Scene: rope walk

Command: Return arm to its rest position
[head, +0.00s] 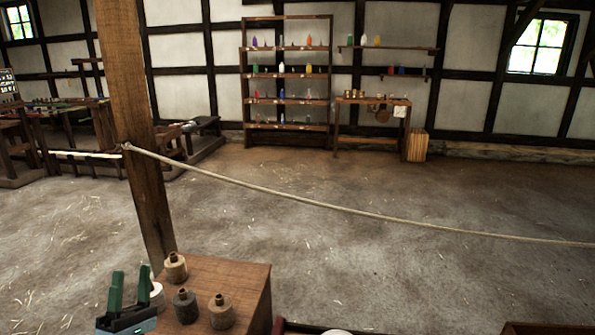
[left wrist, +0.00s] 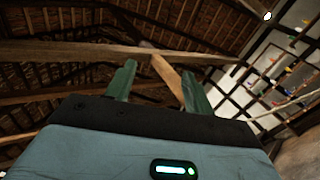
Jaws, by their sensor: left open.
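My left gripper (head: 130,292) shows at the lower left of the head view, its two green fingers pointing up and apart with nothing between them. It stands beside the left edge of a small wooden table (head: 245,278). In the left wrist view the gripper (left wrist: 155,85) is also open and empty, facing the roof beams. My right gripper is not in view.
Several small jars, including a dark one (head: 186,305), stand on the table close to my left gripper. A wooden post (head: 140,130) rises behind it, with a rope (head: 350,208) tied to it and sagging rightward. The floor beyond is clear; shelves (head: 288,75) stand far back.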

